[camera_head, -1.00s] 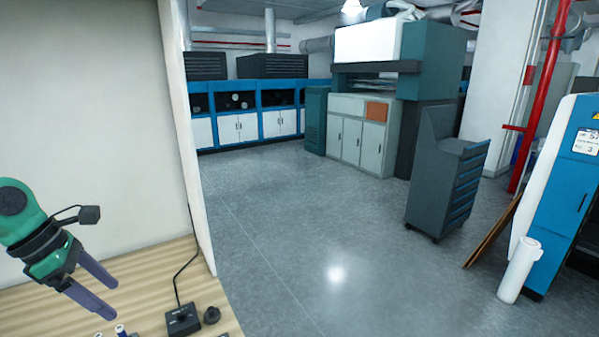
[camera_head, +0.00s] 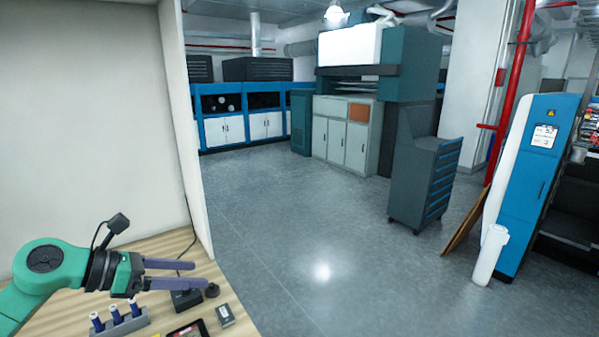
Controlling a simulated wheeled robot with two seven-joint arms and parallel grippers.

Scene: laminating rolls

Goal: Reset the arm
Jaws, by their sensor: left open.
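My left gripper (camera_head: 195,273) is at the lower left of the head view, over the wooden table (camera_head: 165,246). Its two purple fingers point right and stand apart, with nothing between them. My green left arm comes in from the left edge. The fingers are in front of part of a small black box (camera_head: 187,300) with a cable. My right gripper is not in view.
On the table are a grey rack with several blue-and-white rolls (camera_head: 115,313), a black round knob (camera_head: 212,290), a small grey block (camera_head: 226,315) and a dark flat device (camera_head: 190,329). A white wall stands behind. Open floor (camera_head: 310,230) lies to the right, with a drawer cart (camera_head: 420,175).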

